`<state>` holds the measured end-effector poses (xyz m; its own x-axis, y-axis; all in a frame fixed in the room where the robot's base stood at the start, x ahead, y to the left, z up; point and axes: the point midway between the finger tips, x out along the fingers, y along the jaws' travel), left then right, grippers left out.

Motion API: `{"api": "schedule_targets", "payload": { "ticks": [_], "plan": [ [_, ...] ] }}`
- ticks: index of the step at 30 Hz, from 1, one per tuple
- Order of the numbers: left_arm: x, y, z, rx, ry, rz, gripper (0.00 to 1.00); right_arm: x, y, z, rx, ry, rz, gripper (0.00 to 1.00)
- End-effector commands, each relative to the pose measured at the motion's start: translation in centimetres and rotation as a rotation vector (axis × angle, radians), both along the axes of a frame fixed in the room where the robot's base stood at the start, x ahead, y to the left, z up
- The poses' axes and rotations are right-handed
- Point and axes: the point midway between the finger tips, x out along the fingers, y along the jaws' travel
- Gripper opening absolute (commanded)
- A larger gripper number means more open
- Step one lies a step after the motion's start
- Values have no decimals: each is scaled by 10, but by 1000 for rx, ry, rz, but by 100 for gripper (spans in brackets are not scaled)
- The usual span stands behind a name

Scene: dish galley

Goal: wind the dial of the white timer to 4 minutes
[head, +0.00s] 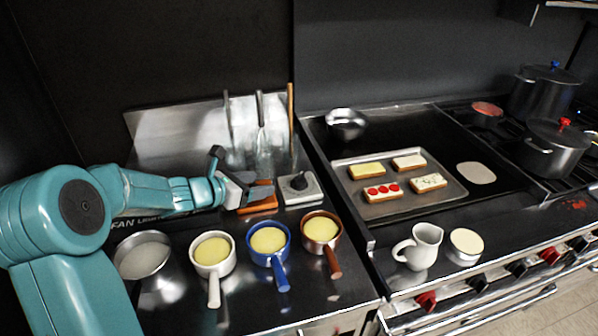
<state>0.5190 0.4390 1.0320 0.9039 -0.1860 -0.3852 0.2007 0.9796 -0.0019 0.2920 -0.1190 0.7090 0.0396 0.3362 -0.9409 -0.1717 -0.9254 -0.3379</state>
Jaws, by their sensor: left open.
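The white timer (304,193) is a small pale square block with a dark dial (299,182) on its top. It sits on the steel counter at the back, left of the griddle. The dial's markings are too small to read. My left gripper (243,184) is open and empty, just left of the timer, over an orange block (260,203). The gripper appears apart from the dial. My right gripper is not in view.
Several small pans of yellow liquid, such as the blue pan (269,240), line the counter's front. Utensils stand behind the timer. A tray (458,193) of toasts lies on the griddle at right. A white jug (422,248) stands in front.

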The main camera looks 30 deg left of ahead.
Motion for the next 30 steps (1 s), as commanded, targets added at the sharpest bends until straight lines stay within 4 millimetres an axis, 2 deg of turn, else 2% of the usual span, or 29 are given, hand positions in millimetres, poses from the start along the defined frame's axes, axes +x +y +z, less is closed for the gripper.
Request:
{"api": "schedule_targets", "payload": {
  "ticks": [4, 7, 21, 25, 30],
  "plan": [
    [3, -4, -2, -1, 0, -2, 63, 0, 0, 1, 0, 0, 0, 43],
    [14, -9, -8, -2, 1, -2, 63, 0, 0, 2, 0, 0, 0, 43],
    [111, -31, -48, -1, 1, -2, 63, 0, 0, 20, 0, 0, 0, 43],
    [130, -34, -56, 0, 0, 0, 63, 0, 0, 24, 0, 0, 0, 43],
    [143, -35, -62, 1, 0, 1, 63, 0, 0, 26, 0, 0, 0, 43]
  ]
}}
